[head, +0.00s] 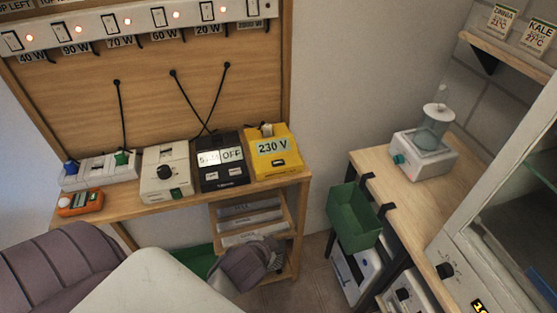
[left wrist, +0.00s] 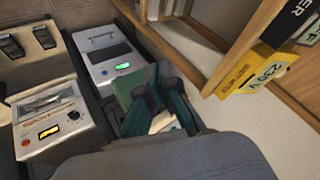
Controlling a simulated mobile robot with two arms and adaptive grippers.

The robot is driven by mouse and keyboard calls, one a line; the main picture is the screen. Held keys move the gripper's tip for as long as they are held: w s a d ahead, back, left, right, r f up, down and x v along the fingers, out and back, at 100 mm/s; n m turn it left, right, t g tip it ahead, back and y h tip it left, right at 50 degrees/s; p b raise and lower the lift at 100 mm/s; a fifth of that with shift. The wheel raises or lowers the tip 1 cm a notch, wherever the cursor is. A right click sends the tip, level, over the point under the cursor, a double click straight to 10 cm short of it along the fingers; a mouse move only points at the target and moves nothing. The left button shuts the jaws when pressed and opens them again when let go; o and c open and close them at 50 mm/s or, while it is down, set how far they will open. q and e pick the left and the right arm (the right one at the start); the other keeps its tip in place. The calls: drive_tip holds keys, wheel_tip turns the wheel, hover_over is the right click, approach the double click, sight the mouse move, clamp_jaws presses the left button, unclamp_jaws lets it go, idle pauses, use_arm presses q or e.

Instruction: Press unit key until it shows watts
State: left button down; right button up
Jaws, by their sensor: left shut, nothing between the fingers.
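The yellow meter (head: 287,137) stands at the right end of the wooden shelf. Its display (head: 271,147) reads 230 V. A small dark key (head: 278,162) sits below the display; I cannot read its label. The yellow meter also shows at the right of the left wrist view (left wrist: 240,72), turned, with 230 V on it. My left gripper (left wrist: 158,88) is shut and empty in the left wrist view, apart from the meter and to its left in that picture. My right gripper is not in view.
Left of the meter stand a black timer (head: 222,180) reading OFF, a white dial box (head: 166,191), a power strip (head: 98,171) and an orange device (head: 81,206). Cables hang above. A green bin (head: 354,220) hangs off the right-hand bench (head: 411,193). Floor shows between.

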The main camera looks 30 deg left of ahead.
use_arm(q)
drive_tip(key=w+r+m+t+h, duration=0.1)
drive_tip(key=w+r+m+t, duration=0.35)
drive_tip(key=r, duration=0.45)
drive_tip(key=w+d+r+m+t+h, duration=0.1)
drive_tip(key=w+r+m+t, duration=0.35)
drive_tip(key=r, duration=0.35)
drive_tip(key=w+r+m+t+h, duration=0.1)
drive_tip(key=w+r+m+t, duration=0.3)
drive_tip(key=r, duration=0.5)
drive_tip(key=w+d+r+m+g+h, duration=0.15)
drive_tip(key=d+m+h, duration=0.3)
drive_tip(key=m, duration=0.45)
drive_tip(key=w+d+m+g+h, duration=0.25)
drive_tip(key=m+h, duration=0.35)
drive_tip(key=m, duration=0.3)
wheel_tip(320, 180, down, 6)
drive_tip(key=w+a+m+g+y, duration=0.2)
drive_tip(key=a+m+g, duration=0.1)
drive_tip(key=m+g, duration=0.3)
drive_tip(key=w+a+f+m+g+y, duration=0.1)
drive_tip(key=a+y, duration=0.3)
drive_tip(key=a, duration=0.4)
drive_tip(key=w+a+f+m+g+y, duration=0.1)
drive_tip(key=a+f+m+y, duration=0.2)
drive_tip(key=a, duration=0.5)
drive_tip(key=shift+w+a+f+y+p, duration=0.15)
drive_tip(key=shift+w+a+y+p, duration=0.1)
drive_tip(key=shift+w+y+p, duration=0.25)
